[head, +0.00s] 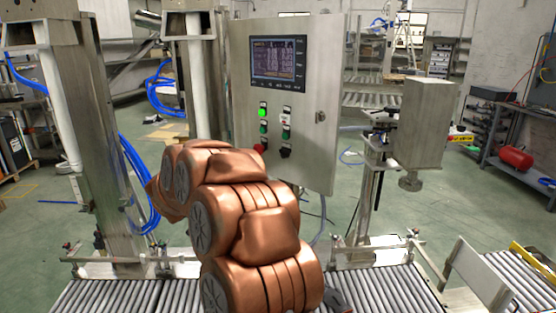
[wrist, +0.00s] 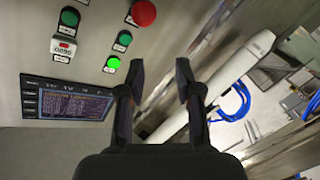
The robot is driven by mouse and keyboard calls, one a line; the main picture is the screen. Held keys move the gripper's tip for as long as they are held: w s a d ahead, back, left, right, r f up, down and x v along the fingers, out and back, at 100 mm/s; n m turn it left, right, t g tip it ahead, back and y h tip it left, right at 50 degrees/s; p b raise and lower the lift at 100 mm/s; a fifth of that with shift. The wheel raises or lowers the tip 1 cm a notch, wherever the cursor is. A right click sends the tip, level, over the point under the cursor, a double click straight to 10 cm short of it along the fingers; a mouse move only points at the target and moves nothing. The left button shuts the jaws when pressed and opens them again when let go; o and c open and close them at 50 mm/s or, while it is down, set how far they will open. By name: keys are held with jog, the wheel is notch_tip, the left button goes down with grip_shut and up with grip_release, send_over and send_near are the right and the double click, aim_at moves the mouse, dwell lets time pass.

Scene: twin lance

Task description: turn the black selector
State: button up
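The black selector (head: 285,152) is at the bottom right of the button group on the grey control box (head: 316,60) in the head view. I do not see it in the wrist view. My gripper (wrist: 160,68) is open and empty in the wrist view, its two dark fingers apart. The control panel (wrist: 40,145) shows upside down there, to the left of and ahead of the fingers. In the head view my gripper is hidden behind my copper-coloured arm.
Near the selector are a red button (head: 260,147), a lit green button (head: 263,106), dark green buttons (head: 264,128) and a small counter (head: 286,112). A screen (head: 278,64) sits above them. A roller conveyor (head: 385,290) runs below, with a metal post (head: 85,130) at left.

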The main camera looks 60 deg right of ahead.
aim_at(281, 155)
jog(key=shift+s+d+f+m+g+h+p, duration=0.15)
jog(key=shift+s+d+f+m+g+h, duration=0.15)
jog(key=shift+s+d+g, duration=1.45)
jog(key=shift+s+d+f+m+g+h+p, duration=0.15)
jog(key=shift+s+d+f+m+g, duration=0.2)
jog(key=shift+s+d, duration=1.5)
jog(key=shift+s+d+f+m+g+h+p, duration=0.1)
jog(key=shift+s+d+f+m+g+h, duration=0.2)
jog(key=shift+s+d+g, duration=1.6)
jog(key=shift+w+d+r+t, duration=0.1)
jog(key=shift+w+d+t, duration=0.8)
jog(key=shift+w+t, duration=0.15)
jog(key=shift+c, duration=0.4)
grip_shut()
jog(key=shift+g, duration=0.25)
